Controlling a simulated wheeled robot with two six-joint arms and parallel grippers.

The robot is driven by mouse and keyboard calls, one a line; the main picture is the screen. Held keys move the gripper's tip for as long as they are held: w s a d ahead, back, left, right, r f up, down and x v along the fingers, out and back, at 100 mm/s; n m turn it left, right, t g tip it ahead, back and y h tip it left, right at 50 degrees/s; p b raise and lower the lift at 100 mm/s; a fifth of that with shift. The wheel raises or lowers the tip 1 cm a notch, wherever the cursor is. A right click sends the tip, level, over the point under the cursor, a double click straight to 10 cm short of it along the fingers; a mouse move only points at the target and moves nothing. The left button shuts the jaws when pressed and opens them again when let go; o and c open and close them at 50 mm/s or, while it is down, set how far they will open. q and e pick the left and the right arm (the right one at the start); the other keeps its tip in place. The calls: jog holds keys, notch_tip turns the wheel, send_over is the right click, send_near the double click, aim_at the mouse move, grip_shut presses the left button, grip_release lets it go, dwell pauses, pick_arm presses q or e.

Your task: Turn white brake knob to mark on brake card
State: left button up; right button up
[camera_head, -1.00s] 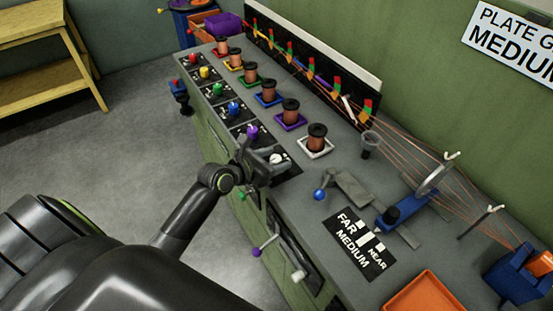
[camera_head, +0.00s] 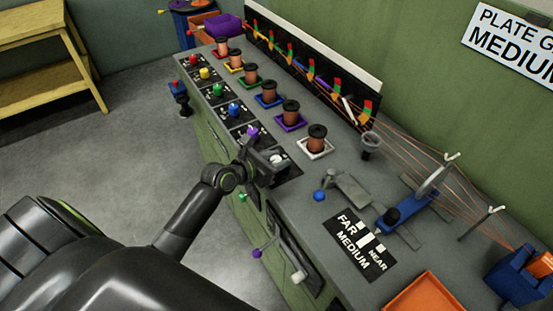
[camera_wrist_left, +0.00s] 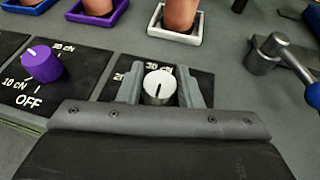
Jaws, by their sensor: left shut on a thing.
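The white brake knob (camera_wrist_left: 160,84) sits between the two fingers of my left gripper (camera_wrist_left: 160,92), which is shut on it. A dark line on the knob's top runs toward the bottom of the wrist picture. The black brake card (camera_wrist_left: 112,90) lies under the knob. White cN lettering shows beyond the knob, but the gripper hides the card's near part. In the head view the white knob (camera_head: 277,158) shows at my left gripper (camera_head: 272,162), at the near end of the knob row. My right gripper is out of view.
A purple knob (camera_wrist_left: 42,64) on its own card stands just left of the gripper. A spool in a white tray (camera_head: 316,148) stands beyond the white knob. A blue-ended lever (camera_head: 319,196) and the FAR/MEDIUM/NEAR card (camera_head: 350,250) lie to the right on the bench.

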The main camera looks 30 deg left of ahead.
pick_arm(q)
jog(key=shift+m+h, duration=0.3)
jog(key=m+g+h+b, duration=0.1)
jog(key=m+g+h, duration=0.2)
jog(key=m+h, duration=0.1)
jog(key=shift+m, duration=0.3)
jog(key=shift+m+g+h+b, duration=0.5)
jog(key=shift+m+g+h, duration=1.1)
jog(key=shift+m+g, duration=0.7)
jog(key=shift+s, duration=0.1)
jog(key=o, duration=1)
jog(key=b+v, duration=0.1)
jog(key=v, duration=0.7)
jog(key=b+v, duration=0.1)
jog(key=v, duration=0.8)
jog(key=shift+a, duration=0.2)
